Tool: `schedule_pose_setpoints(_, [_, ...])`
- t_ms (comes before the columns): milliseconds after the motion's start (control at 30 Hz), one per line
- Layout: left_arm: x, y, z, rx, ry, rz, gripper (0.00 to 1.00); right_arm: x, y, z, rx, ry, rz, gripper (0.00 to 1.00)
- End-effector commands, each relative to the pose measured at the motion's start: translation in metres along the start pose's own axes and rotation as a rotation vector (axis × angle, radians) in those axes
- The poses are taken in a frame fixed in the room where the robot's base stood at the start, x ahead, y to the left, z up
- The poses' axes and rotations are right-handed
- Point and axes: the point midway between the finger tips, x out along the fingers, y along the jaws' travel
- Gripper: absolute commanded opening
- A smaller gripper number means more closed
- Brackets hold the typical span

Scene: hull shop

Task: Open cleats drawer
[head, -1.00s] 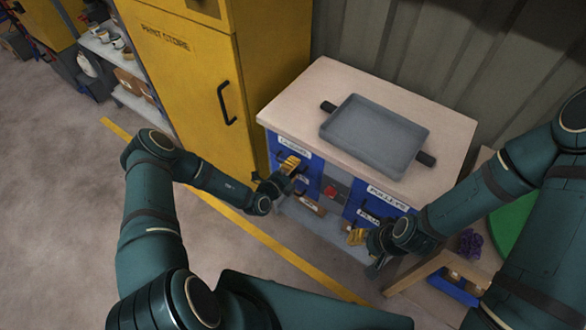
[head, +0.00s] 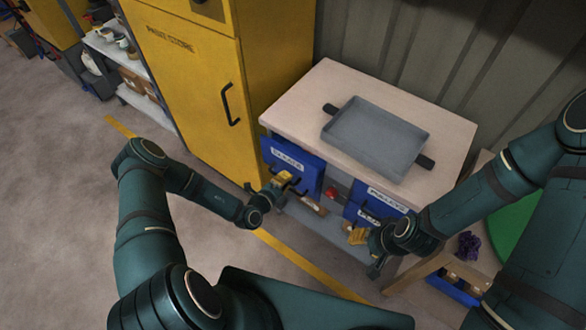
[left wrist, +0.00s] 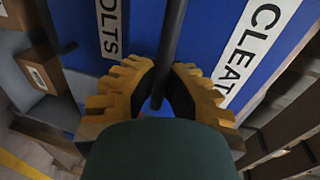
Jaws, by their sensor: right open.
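The blue cleats drawer (head: 306,176) is at the upper left of the workbench front and stands partly out from it. In the left wrist view its white label (left wrist: 250,45), reading "CLEAT" before the frame cuts it off, is right of its dark bar handle (left wrist: 173,35). My left gripper (head: 285,179) is at this drawer's front. In the left wrist view its yellow fingers (left wrist: 163,82) are shut with the handle between them. My right gripper (head: 356,234) is open in front of the right-hand drawers, apart from the cleats drawer. The drawer's inside is hidden.
The workbench top (head: 300,100) carries a grey tray (head: 375,140). A blue pulleys drawer (head: 362,194) is on the right. A bolts label (left wrist: 108,28) shows left of the handle. A yellow cabinet (head: 195,90) stands left of the bench. Open floor lies in front.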

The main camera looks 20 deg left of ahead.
Motion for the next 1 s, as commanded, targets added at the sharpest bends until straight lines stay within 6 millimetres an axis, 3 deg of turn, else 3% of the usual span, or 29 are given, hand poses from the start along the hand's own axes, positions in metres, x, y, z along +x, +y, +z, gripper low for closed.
schedule_pose_setpoints(200, [-0.06,0.01,0.0,-0.005,-0.003,0.005,0.0,-0.02,-0.007,0.002,0.001,-0.009,-0.001,0.47])
schedule_pose_setpoints(500, [-0.13,0.026,0.0,-0.003,-0.002,0.001,0.0,-0.029,-0.011,-0.002,0.004,-0.001,0.0,0.47])
schedule_pose_setpoints(700, [-0.161,0.033,0.0,-0.001,-0.002,0.0,0.0,-0.03,-0.011,-0.003,0.005,0.002,0.001,0.47])
schedule_pose_setpoints(1000, [-0.181,0.037,0.0,0.001,0.0,-0.001,0.0,-0.031,-0.012,-0.004,0.005,0.003,0.001,0.47])
